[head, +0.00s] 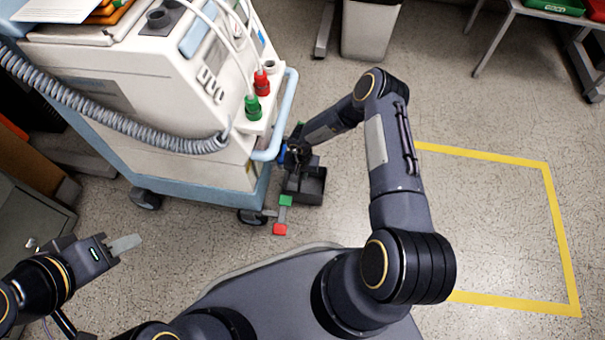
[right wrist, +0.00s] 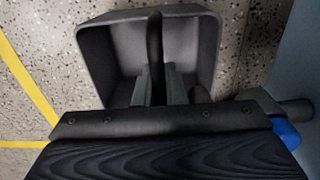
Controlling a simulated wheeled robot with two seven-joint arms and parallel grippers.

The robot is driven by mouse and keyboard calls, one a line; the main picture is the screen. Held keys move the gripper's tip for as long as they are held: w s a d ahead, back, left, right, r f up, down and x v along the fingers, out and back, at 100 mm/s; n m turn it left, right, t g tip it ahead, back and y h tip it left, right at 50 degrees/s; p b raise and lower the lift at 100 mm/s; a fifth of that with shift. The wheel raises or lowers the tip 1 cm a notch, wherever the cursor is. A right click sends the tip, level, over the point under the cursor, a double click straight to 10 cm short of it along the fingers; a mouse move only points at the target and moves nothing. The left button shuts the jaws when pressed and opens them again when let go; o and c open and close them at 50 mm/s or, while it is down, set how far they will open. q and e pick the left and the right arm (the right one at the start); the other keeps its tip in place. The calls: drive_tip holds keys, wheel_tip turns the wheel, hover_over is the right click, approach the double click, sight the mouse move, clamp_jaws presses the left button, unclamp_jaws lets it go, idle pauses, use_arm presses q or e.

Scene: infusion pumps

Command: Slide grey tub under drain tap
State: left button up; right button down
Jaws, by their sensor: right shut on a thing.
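The grey tub (head: 306,187) stands on the floor beside the lower right side of the machine. It also shows in the right wrist view (right wrist: 95,55), open side up, and looks empty. My right gripper (right wrist: 155,88) is shut on a dark upright bar at the tub, seemingly its handle. In the head view the right gripper (head: 297,160) is partly hidden by my arm. The drain tap, a dark pipe (right wrist: 294,109) with a blue part (right wrist: 286,133), is right of the gripper, close to the tub. My left gripper (head: 124,244) is empty at lower left; its finger gap is unclear.
The wheeled machine (head: 110,85) fills the upper left, with hoses and a blue rail. A pedal with green and red ends (head: 280,229) sticks out near the tub. Yellow tape (head: 480,155) marks clear floor at right. A bin (head: 368,30) stands behind.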

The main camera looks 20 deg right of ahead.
drive_tip(key=shift+f, duration=0.2)
drive_tip(key=shift+s+d+f+b, duration=0.15)
drive_tip(key=shift+f+b, duration=0.25)
drive_tip(key=shift+b, duration=0.2)
drive_tip(key=c, duration=1.4)
unclamp_jaws()
drive_tip(key=shift+f, duration=0.1)
drive_tip(key=shift+c, duration=0.2)
drive_tip(key=r+p, duration=0.1)
drive_tip(key=r, duration=0.1)
drive_tip(key=r+p, duration=0.1)
drive_tip(key=r, duration=0.2)
drive_tip(key=r+p, duration=0.1)
drive_tip(key=r, duration=0.2)
drive_tip(key=shift+w+a+p, duration=0.3)
drive_tip(key=shift+p, duration=0.1)
drive_tip(key=shift+r, duration=0.65)
drive_tip(key=shift+s, duration=0.1)
